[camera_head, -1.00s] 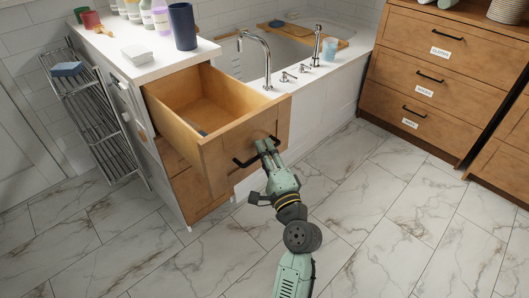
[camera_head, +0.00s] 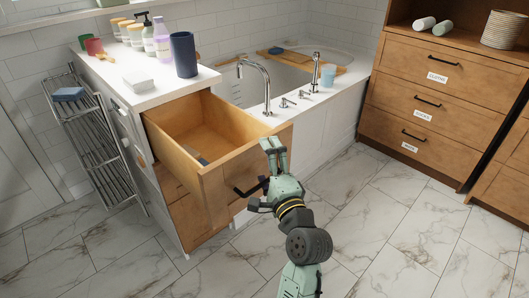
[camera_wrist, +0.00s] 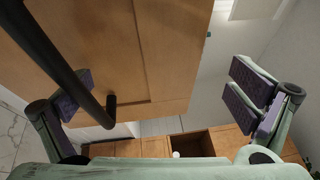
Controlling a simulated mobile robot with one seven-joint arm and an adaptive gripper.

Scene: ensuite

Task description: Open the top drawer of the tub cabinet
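The top drawer (camera_head: 225,172) of the tub cabinet (camera_head: 172,180) is pulled well out, its inside visible from above. Its dark bar handle (camera_head: 250,190) is on the front panel; in the wrist view the handle (camera_wrist: 62,62) crosses the upper left, close to the left finger. My gripper (camera_head: 273,146) is in front of the drawer, right of the handle. In the wrist view my gripper (camera_wrist: 160,97) has its fingers wide apart, with nothing held. The wooden drawer front (camera_wrist: 165,45) fills the upper middle there.
Bottles and a dark blue cup (camera_head: 184,55) stand on the white cabinet top (camera_head: 150,80). A small grey item lies inside the drawer. The bathtub (camera_head: 275,70) is behind, a towel rack (camera_head: 95,130) at left, and a labelled wooden cabinet (camera_head: 425,95) at right. The marble floor (camera_head: 390,230) is clear.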

